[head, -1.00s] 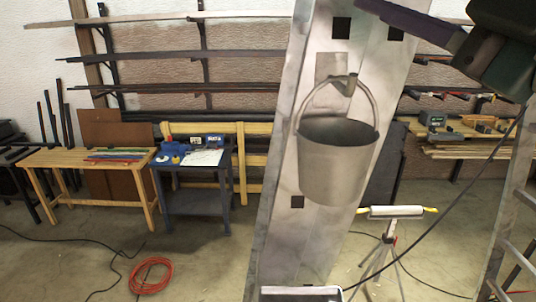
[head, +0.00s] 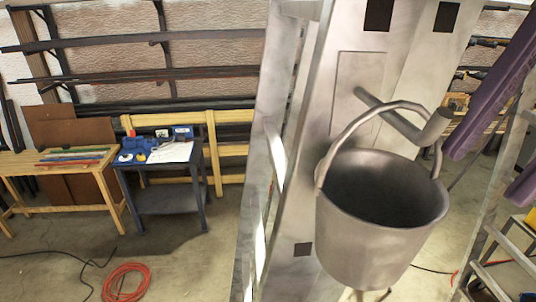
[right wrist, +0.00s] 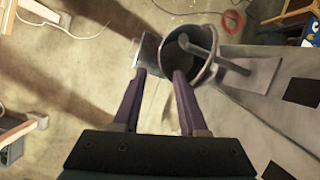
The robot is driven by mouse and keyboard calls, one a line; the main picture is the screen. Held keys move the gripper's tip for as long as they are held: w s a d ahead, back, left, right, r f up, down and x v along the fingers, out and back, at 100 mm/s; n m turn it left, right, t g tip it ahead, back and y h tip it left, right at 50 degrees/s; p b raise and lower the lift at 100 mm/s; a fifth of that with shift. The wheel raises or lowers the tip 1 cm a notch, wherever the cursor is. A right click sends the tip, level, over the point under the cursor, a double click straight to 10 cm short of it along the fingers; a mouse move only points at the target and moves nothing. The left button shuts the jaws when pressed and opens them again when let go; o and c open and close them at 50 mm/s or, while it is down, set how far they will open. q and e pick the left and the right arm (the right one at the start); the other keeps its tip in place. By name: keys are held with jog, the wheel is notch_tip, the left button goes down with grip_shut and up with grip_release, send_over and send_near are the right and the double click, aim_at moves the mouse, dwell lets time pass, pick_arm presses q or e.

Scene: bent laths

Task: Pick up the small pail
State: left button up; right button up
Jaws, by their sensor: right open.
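The small grey metal pail (head: 380,225) hangs upright, its bail looped over a slanted peg (head: 405,118) on a tall grey metal panel (head: 335,80). My right gripper (head: 485,172) is open, its purple fingers to the right of the pail's rim in the head view. In the right wrist view the pail (right wrist: 192,55) is just ahead of the open fingers (right wrist: 160,73). The right-hand finger overlaps its near side there; I cannot tell whether it touches. My left gripper is not in view.
A metal ladder (head: 495,245) stands at the right, close to my right gripper. A blue-grey cart (head: 170,200) and a wooden bench (head: 65,165) stand back left. An orange cable (head: 125,283) lies coiled on the floor.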

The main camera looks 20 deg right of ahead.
aim_at(438, 216)
jog(key=x, duration=0.4)
jog(key=b+x, duration=0.1)
jog(key=x, duration=0.4)
jog(key=shift+a+r, duration=0.15)
jog(key=shift+a, duration=0.05)
grip_shut()
jog(key=shift+r, duration=0.1)
dwell(1.0)
